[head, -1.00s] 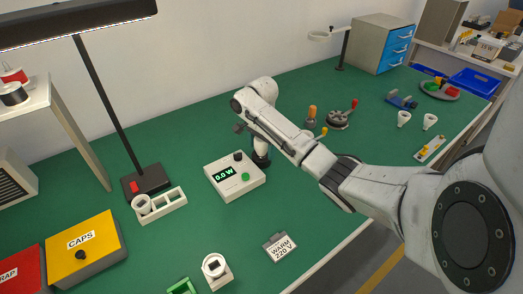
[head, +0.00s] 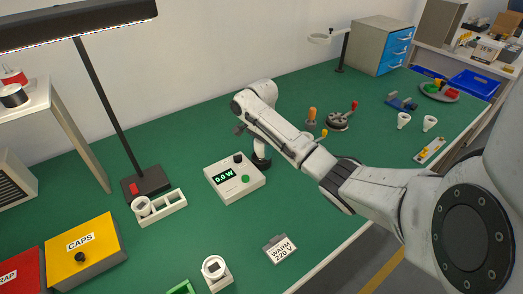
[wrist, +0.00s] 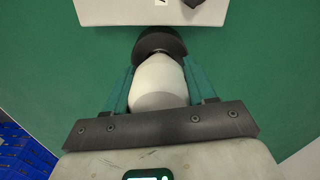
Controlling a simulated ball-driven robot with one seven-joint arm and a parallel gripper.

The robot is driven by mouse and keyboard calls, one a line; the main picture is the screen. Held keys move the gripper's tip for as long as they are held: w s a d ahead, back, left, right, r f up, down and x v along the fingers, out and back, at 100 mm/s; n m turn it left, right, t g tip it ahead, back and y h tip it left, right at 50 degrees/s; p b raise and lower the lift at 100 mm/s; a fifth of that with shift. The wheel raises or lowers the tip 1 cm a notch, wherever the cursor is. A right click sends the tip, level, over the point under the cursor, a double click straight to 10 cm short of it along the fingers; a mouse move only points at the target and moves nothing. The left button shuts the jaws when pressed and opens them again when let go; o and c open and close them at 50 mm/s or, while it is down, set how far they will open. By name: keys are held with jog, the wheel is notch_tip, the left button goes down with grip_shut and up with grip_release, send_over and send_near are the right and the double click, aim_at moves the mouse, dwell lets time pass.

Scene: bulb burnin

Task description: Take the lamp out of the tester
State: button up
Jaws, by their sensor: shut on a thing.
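The tester (head: 235,178) is a white box with a lit 0.0 W display, a green button and a black knob. Its round black lamp socket (head: 262,163) stands at its right side in the head view. In the wrist view the white lamp (wrist: 158,83) lies between the teal fingers of my gripper (wrist: 159,78), which is shut on it. The lamp's far end meets the dark socket (wrist: 160,42); I cannot tell whether it is still seated. In the head view my arm hides most of the gripper.
A WARM 220 V sign (head: 281,249) and a small white stand (head: 215,271) are in front. A yellow CAPS box (head: 85,250) is at left. Two white lamps (head: 403,120) lie at right.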

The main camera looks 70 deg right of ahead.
jog(key=shift+r, duration=0.1)
jog(key=shift+w+r, duration=0.1)
jog(key=shift+r, duration=0.8)
jog(key=s+a+r+p, duration=0.2)
jog(key=s+r+p, duration=1)
jog(key=s+r, duration=0.2)
jog(key=shift+r, duration=0.75)
